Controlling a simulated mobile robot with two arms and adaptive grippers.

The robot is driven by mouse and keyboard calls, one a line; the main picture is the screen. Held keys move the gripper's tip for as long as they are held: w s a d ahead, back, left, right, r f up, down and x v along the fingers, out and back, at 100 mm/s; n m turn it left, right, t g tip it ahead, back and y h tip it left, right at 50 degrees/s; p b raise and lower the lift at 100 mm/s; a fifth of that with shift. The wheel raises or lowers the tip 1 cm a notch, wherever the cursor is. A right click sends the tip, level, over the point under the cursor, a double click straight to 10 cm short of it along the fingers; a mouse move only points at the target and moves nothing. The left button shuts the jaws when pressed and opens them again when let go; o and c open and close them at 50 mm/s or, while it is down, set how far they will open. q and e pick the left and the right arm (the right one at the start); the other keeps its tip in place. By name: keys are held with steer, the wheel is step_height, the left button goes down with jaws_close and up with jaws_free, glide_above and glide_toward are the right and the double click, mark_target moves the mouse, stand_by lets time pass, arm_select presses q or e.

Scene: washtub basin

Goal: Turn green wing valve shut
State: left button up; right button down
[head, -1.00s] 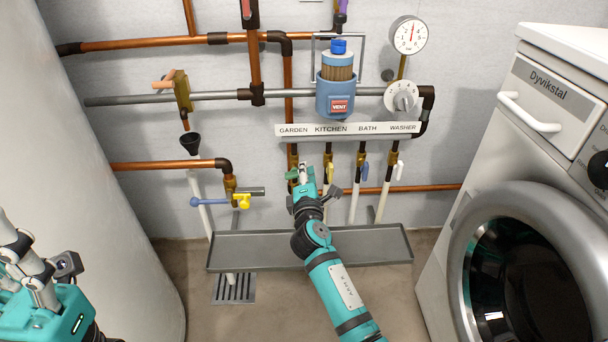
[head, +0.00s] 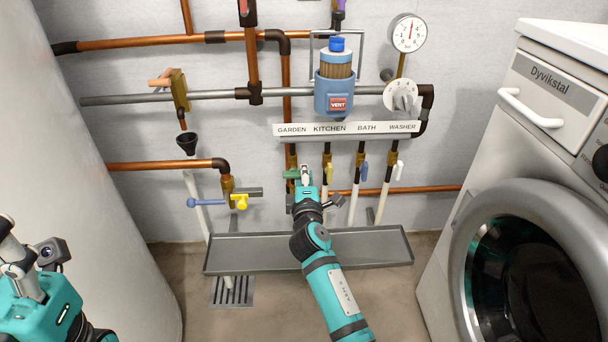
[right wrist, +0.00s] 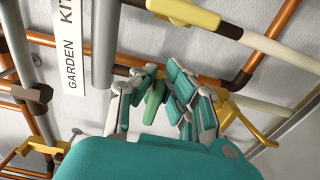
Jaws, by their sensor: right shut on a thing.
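The green wing valve (head: 291,173) sits on the garden pipe, below the GARDEN label, the leftmost of the row of valves. In the right wrist view its green handle (right wrist: 153,103) lies between my fingers. My right gripper (head: 304,173) is at this valve and shut on it; its fingers also show in the right wrist view (right wrist: 163,78). The fingers hide part of the handle and the valve body. My left gripper (head: 14,250) is at the lower left edge, far from the valve, partly cut off, and its jaws are unclear.
A yellow kitchen valve (head: 329,173) is close to the right of my right gripper. Blue (head: 364,172) and white (head: 398,171) valves follow. A grey tray (head: 250,255) lies below. A washing machine (head: 525,180) stands at right. A blue-and-yellow valve (head: 240,201) is to the left.

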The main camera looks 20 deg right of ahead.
steer(key=c, duration=1.4)
jaws_free()
steer(key=shift+a, duration=0.1)
steer(key=shift+o, duration=0.2)
steer(key=v, duration=0.7)
steer(key=shift+s, duration=0.25)
steer(key=shift+a, duration=0.1)
